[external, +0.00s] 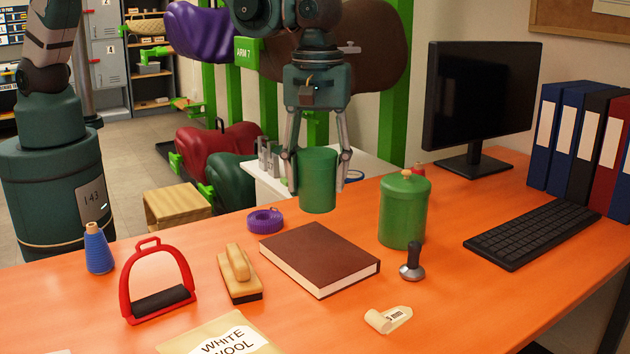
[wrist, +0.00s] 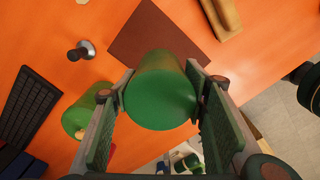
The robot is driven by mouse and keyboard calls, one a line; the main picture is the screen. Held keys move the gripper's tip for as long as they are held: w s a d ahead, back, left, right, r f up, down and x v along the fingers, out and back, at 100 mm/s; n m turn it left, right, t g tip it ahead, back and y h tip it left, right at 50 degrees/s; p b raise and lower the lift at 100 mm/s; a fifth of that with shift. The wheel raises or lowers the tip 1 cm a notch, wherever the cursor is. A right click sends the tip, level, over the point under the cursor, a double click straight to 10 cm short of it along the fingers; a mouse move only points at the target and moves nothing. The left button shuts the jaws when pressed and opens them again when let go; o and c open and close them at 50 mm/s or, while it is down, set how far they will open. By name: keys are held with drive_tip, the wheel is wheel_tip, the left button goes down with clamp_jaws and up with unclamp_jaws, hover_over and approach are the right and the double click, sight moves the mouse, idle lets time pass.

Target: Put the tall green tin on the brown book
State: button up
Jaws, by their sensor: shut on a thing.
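A plain dark green tin (external: 318,182) is held upright between the fingers of my gripper (external: 317,168), in the air near the book's back edge. In the wrist view my gripper (wrist: 160,100) has a pad on each side of the tin (wrist: 160,95), which hides part of the book. The brown book (external: 318,255) lies flat on the orange desk with nothing on it; it also shows in the wrist view (wrist: 148,38). A second, lighter green tin (external: 403,215) with a knobbed lid stands on the desk to the book's right, apart from my gripper.
A wooden brush (external: 238,275) and a purple tape roll (external: 265,221) lie left of the book. A tamper (external: 411,262) stands right of it, with a paper label roll (external: 388,319) in front. A red stirrup (external: 158,283) and keyboard (external: 535,233) are farther out.

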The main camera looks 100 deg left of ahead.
sight(317, 203)
drive_tip(key=shift+f+b, duration=0.3)
drive_tip(key=shift+f, duration=2.6)
drive_tip(key=shift+f, duration=1.85)
drive_tip(key=shift+f+b, duration=0.2)
drive_tip(key=shift+b, duration=0.2)
drive_tip(key=o, duration=1)
drive_tip(key=shift+r, duration=0.25)
wheel_tip(317, 203, up, 12)
drive_tip(key=shift+f+p, duration=0.1)
drive_tip(key=shift+p, duration=0.7)
